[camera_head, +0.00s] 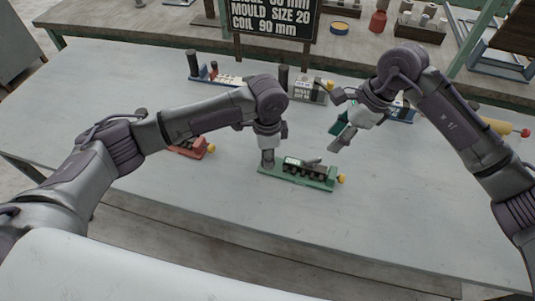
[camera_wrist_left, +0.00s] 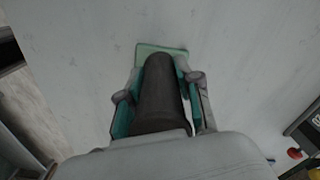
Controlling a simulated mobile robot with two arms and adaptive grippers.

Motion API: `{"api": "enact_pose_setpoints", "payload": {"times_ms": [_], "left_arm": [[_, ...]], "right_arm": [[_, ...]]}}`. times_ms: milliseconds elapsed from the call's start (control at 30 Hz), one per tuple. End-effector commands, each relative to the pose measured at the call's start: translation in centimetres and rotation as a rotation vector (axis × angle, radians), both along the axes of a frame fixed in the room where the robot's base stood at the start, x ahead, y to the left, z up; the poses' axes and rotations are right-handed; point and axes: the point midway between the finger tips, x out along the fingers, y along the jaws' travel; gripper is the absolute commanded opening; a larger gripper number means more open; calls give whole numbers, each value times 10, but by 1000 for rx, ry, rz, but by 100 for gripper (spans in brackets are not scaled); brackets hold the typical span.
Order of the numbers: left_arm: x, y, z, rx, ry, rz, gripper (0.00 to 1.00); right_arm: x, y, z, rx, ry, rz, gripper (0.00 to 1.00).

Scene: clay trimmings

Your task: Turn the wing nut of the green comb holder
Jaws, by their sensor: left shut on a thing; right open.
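The green comb holder (camera_head: 323,185) lies on the pale table in front of me, a dark toothed block and a small label along its top. A yellow knob (camera_head: 341,179) sits at its right end and a small grey piece lies over the block; I cannot tell which is the wing nut. My left gripper (camera_head: 267,160) is shut on the dark upright handle (camera_wrist_left: 160,95) at the holder's left end. The left wrist view shows the handle between the fingers and the green base (camera_wrist_left: 150,48) beyond. My right gripper (camera_head: 338,115) is open and empty, above and right of the holder.
A red holder (camera_head: 195,148) lies left of my left gripper. A blue holder (camera_head: 225,79), a grey one (camera_head: 307,92) and another blue one (camera_head: 405,113) stand farther back. A black sign (camera_head: 275,22) stands behind. The table front is clear.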

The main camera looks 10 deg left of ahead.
Motion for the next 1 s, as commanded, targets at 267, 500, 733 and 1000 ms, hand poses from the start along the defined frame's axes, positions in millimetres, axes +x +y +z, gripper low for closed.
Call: {"api": "enact_pose_setpoints", "payload": {"times_ms": [267,500,733,1000], "left_arm": [[0,0,0,0,0,0,0],[0,0,0,0,0,0,0],[0,0,0,0,0,0,0],[0,0,0,-1,0,0,0]], "right_arm": [[0,16,10,-90,-43,157,34],[2,29,26,-293,-107,429,34],[2,29,10,-338,-112,482,34],[2,29,-44,-335,-110,481,34]]}}
